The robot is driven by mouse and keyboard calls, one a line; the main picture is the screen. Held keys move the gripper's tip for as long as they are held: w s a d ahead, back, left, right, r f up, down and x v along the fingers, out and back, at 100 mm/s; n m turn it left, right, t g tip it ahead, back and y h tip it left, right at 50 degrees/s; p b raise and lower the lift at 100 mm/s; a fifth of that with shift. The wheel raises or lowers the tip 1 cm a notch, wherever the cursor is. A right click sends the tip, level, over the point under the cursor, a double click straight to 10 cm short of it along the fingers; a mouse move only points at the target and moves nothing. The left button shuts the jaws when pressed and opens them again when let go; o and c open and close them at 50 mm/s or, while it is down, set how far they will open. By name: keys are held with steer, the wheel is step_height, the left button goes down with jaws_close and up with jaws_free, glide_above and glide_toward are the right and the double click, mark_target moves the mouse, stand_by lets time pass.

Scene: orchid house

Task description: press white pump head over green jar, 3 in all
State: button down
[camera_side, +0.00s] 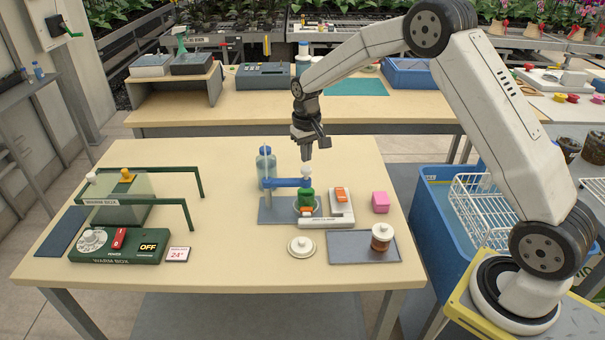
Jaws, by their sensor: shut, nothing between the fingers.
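The white pump head (306,170) sits at the end of the blue dispenser arm (287,183), above the green jar (306,199). The jar stands upright on a small round plate beside a white scale-like device (341,203). My gripper (308,157) points down, shut and empty, right over the pump head. I cannot tell whether its fingertips touch the pump head. A clear blue bottle (265,166) stands behind the dispenser arm, at its left.
A pink block (380,202) stands right of the scale. A grey tray (349,247) holds an amber jar with a white lid (381,237). A loose white lid (301,247) lies in front. The green warm box (120,244) stands at the left. Table space between is clear.

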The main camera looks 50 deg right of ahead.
mark_target(306, 168)
steer(key=shift+f, duration=1.8)
steer(key=shift+r, duration=1.8)
steer(key=shift+r, duration=3)
steer(key=shift+s+a, duration=0.1)
steer(key=s+a+f+n+t, duration=0.1)
steer(key=s+a, duration=0.3)
steer(key=s, duration=0.8)
steer(key=s+a+f+n+t, duration=0.1)
steer(key=s+a+f+n, duration=0.1)
steer(key=s, duration=1)
steer(key=shift+a+f+t, duration=0.3)
steer(key=shift+a+f, duration=0.15)
steer(key=shift+a, duration=0.5)
